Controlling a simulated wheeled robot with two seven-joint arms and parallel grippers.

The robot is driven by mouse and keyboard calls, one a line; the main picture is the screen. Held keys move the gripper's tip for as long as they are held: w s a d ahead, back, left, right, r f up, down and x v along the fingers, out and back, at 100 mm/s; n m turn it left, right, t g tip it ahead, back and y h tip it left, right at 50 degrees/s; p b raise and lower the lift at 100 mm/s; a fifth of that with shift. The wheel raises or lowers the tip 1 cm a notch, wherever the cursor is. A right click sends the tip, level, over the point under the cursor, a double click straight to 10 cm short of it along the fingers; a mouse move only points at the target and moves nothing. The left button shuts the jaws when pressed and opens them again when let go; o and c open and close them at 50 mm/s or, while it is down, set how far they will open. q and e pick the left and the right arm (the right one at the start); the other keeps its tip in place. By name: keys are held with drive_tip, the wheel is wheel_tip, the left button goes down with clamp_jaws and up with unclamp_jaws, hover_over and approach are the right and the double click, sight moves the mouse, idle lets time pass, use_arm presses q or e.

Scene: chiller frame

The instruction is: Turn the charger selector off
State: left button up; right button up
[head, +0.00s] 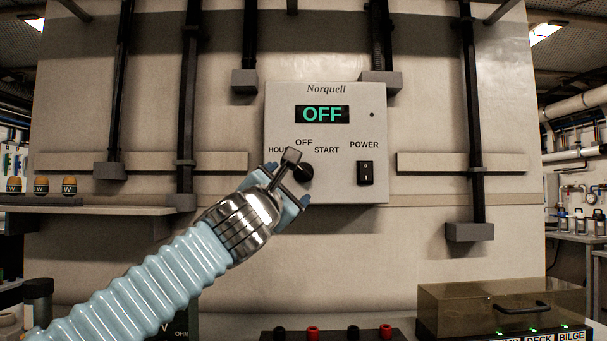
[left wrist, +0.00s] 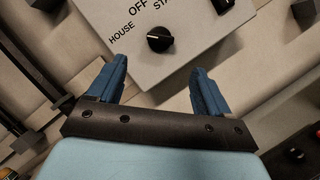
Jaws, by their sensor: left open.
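The selector is a round black knob (head: 302,172) below the labels HOUSE, OFF and START, partly covered by my left gripper. The knob (left wrist: 160,38) shows whole in the left wrist view, beyond the fingertips. My right gripper is out of view.
A black POWER rocker switch (head: 366,172) is right of the knob. Conduits run down the wall on both sides. A shelf (head: 100,211) with orange-topped items stands at left. A lidded box (head: 500,308) and red and black terminals (head: 312,333) are low in front.

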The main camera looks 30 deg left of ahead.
sight(302, 173)
use_arm(q)
drive_tip(key=p+x, duration=0.4)
drive_tip(key=x, duration=0.6)
drive_tip(key=shift+w+r, duration=0.15)
drive_tip(key=shift+w, duration=0.1)
drive_tip(key=shift+w+a, duration=0.2)
drive_tip(key=shift+w, duration=0.2)
